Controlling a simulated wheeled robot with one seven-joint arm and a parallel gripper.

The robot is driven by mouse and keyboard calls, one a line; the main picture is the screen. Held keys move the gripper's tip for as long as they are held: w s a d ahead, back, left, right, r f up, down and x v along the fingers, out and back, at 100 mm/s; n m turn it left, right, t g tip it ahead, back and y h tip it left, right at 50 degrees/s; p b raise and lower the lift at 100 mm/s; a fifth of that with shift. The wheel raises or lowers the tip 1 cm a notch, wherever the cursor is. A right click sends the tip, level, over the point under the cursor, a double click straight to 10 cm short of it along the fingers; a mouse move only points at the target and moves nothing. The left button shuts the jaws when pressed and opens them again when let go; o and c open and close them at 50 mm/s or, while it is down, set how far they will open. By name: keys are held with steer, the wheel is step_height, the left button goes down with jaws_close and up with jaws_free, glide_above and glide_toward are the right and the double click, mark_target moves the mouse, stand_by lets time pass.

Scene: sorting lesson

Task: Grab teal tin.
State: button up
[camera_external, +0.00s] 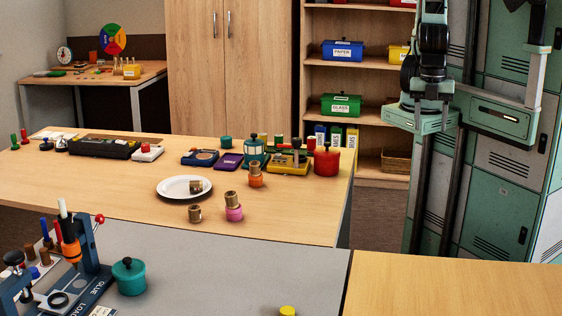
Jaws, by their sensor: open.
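A teal tin (130,277) with a lid and a round knob stands upright on the grey table (225,270) at the lower left, just right of a blue press-like device. Nothing is holding it. A small plain teal cylinder (226,142) stands at the back of the wooden table, and a teal lantern-like object (254,152) is near it. My arm shows at the upper right, far from the lidded teal tin. I cannot make out my gripper's fingers in this view.
The blue press (85,265) stands close beside the tin. A red lidded tin (327,161), a white plate (172,187) and several small items are on the wooden table (110,180). A yellow piece (288,311) lies at the bottom edge. The grey table's middle is clear.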

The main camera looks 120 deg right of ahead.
steer(key=o, duration=0.3)
